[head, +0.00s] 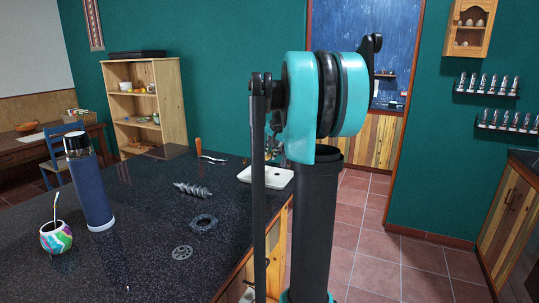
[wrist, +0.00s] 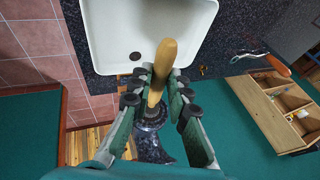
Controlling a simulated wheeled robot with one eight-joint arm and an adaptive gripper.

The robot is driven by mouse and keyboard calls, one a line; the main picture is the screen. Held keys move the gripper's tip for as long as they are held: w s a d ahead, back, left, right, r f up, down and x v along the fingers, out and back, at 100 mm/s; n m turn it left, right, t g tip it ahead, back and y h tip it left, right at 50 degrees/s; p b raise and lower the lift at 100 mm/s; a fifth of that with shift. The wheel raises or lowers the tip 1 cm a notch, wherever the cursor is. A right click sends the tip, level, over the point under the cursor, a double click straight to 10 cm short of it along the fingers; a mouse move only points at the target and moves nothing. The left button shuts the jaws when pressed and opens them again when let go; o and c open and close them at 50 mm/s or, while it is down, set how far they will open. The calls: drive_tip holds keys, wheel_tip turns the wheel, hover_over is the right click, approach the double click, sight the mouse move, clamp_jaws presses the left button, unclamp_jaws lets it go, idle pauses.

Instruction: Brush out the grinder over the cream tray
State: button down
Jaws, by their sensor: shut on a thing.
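In the wrist view my gripper (wrist: 157,85) is shut on a tan wooden handle (wrist: 163,62); no bristles are visible. A dark, speckled rounded form (wrist: 152,143) shows below the handle between the fingers, partly hidden; it may be the grinder body, but I cannot tell. The cream tray (wrist: 110,45) lies beyond the fingertips, and the handle's far end overlaps it in the picture. In the head view the tray (head: 284,180) is at the counter's right edge, partly behind my arm. A metal screw (head: 192,189), a toothed ring (head: 203,222) and a perforated disc (head: 182,252) lie on the counter.
A tall blue flask (head: 90,190) and a colourful mate cup (head: 56,238) stand at the counter's left. An orange-handled metal piece (head: 198,147) lies near the back; it also shows in the wrist view (wrist: 278,66). Dark counter is clear between these things.

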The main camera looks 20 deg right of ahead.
drive_tip(key=shift+w+d, duration=1.3)
drive_tip(key=shift+d, duration=0.05)
drive_tip(key=shift+s+a, duration=0.1)
drive_tip(key=shift+a, duration=0.05)
drive_tip(key=shift+s+a, duration=1.25)
drive_tip(key=shift+w, duration=0.1)
drive_tip(key=shift+w+d, duration=1.25)
drive_tip(key=shift+d, duration=0.15)
drive_tip(key=shift+s+a, duration=1.35)
drive_tip(key=shift+a, duration=0.05)
drive_tip(key=shift+w+d, duration=0.1)
